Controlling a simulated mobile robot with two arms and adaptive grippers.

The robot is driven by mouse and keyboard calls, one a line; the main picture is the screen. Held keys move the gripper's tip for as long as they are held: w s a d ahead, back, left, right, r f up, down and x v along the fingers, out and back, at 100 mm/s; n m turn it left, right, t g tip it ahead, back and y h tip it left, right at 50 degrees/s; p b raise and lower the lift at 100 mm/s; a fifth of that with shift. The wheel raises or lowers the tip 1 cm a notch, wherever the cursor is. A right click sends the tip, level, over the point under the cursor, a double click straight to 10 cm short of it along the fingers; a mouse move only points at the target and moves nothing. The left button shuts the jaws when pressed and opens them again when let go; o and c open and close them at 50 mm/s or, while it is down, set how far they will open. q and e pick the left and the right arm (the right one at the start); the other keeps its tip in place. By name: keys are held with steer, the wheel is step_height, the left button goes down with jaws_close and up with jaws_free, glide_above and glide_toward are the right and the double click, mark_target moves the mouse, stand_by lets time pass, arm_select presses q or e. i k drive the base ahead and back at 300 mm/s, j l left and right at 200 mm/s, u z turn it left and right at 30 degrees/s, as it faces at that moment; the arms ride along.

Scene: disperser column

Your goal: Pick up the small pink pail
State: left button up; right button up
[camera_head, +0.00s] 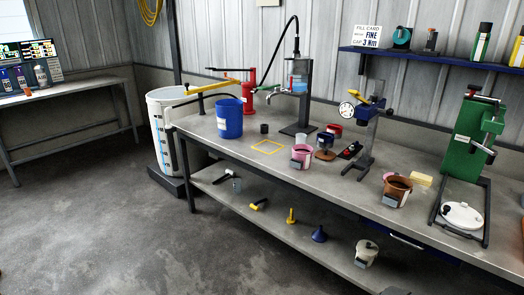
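Neither of my grippers can be made out in the head view, and nothing is touching the pail.
A brown pail (397,188) stands right. The floor in front is clear.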

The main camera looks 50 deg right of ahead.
mark_target(301, 158)
steer(key=i+z, duration=0.5)
steer(key=i+j+z, duration=0.3)
steer(key=i+z, duration=0.2)
steer(key=i+j+z, duration=0.5)
steer(key=l, duration=0.1)
